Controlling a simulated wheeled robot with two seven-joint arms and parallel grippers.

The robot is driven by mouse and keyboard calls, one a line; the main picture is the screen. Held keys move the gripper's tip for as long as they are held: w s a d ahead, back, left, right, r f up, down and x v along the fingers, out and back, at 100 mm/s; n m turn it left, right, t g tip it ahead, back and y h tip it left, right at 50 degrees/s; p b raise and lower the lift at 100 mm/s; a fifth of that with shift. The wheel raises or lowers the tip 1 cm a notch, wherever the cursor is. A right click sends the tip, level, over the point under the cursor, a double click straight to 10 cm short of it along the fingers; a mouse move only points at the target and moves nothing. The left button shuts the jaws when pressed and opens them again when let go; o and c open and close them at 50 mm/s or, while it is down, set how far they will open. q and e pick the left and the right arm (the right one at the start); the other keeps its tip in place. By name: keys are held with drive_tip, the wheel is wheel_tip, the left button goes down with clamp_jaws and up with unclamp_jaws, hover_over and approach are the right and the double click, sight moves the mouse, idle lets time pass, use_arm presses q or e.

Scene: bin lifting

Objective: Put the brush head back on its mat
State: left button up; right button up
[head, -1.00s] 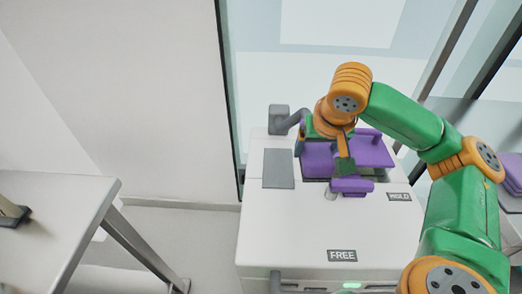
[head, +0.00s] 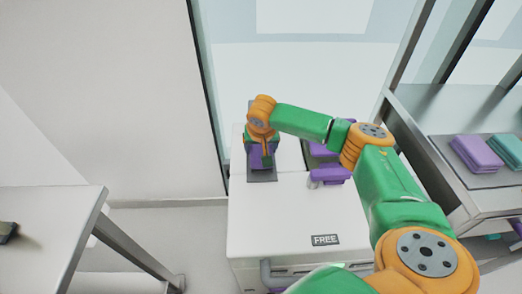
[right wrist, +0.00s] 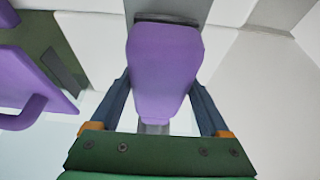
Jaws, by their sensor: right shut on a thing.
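My right gripper (head: 266,158) is over the left part of the white machine top. It is shut on a purple brush head (right wrist: 163,72), which fills the space between its fingers in the right wrist view. The brush head also shows in the head view (head: 256,160). A dark edge shows at its far end. The grey mat (head: 262,179) lies below it, and a strip of mat shows in the right wrist view (right wrist: 181,8). I cannot tell whether the brush head touches the mat. My left gripper is not in view.
The white machine (head: 292,220) carries a FREE label and a purple fixture (head: 330,175) right of the mat. A metal shelf on the right holds purple (head: 478,153) and teal (head: 508,150) blocks. A grey table (head: 45,225) stands at left. The machine's front top is clear.

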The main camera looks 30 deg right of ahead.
drive_tip(key=shift+f, duration=0.6)
drive_tip(key=o, duration=1)
drive_tip(key=shift+o, duration=0.2)
drive_tip(key=p+v, duration=0.1)
drive_tip(key=v, duration=1.1)
drive_tip(key=shift+r, duration=0.1)
